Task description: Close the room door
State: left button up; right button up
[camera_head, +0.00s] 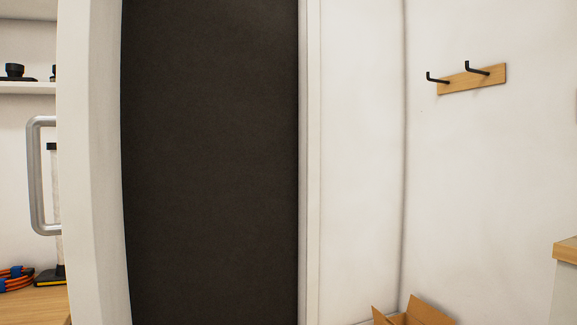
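A white upright panel (92,160), which looks like the room door seen nearly edge-on, stands at the left of the head view. A grey metal bar handle (35,180) sticks out from its left side. Right of the panel is a tall dark brown area (212,160); I cannot tell whether it is an opening or a solid surface. A white frame strip (310,160) borders the dark area on the right. The top and bottom of the panel are cut off. Neither of my grippers is in view.
A wooden rack with two black hooks (473,79) is on the right wall. An open cardboard box (427,312) is at the bottom right. A wood-topped white unit (566,252) stands at the right edge. Shelves (28,88) and an orange-blue cable (16,279) are at far left.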

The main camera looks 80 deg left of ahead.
aim_at(87, 120)
jog(key=u, duration=2.2)
jog(key=k+u, duration=0.2)
jog(key=u, duration=0.25)
jog(key=k+j+u, duration=0.15)
jog(key=u, duration=0.3)
jog(key=k+j+u, duration=0.15)
jog(key=u, duration=0.3)
